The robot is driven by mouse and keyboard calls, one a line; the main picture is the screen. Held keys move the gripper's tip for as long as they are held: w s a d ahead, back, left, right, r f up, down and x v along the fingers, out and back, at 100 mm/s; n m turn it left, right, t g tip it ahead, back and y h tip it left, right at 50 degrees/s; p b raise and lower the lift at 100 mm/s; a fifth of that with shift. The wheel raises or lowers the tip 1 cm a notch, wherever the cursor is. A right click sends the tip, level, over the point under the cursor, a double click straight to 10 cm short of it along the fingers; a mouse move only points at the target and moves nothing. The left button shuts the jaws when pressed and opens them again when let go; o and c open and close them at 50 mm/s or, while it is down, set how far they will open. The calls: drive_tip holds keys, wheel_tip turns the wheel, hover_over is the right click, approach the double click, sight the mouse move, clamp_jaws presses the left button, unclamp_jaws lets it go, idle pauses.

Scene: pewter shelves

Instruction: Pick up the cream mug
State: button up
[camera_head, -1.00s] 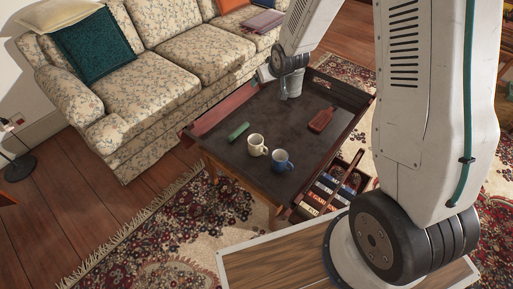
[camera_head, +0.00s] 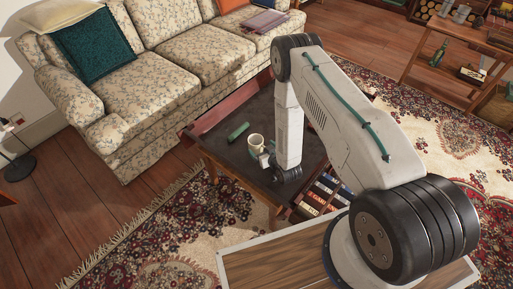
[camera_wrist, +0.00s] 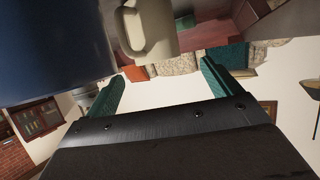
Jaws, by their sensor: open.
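The cream mug (camera_head: 256,141) stands upright on the dark low table (camera_head: 212,143), with my gripper (camera_head: 264,160) close in front of it. A large dark blue surface (camera_wrist: 50,40), probably the blue mug, fills the upper left of the wrist view. In the head view my arm hides the blue mug's place.
A green cylinder (camera_head: 238,132) lies on the table left of the cream mug. A crate of books (camera_head: 322,191) is at the table's front right. A floral sofa (camera_head: 150,85) stands behind the table. A shelf (camera_head: 470,50) is at the back right.

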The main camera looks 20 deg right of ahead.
sight(252, 137)
drive_tip(key=x, duration=0.7)
drive_tip(key=shift+w+d+f, duration=0.1)
drive_tip(key=shift+w+d, duration=0.1)
drive_tip(key=shift+w, duration=0.2)
drive_tip(key=c, duration=1.3)
drive_tip(key=shift+o, duration=0.2)
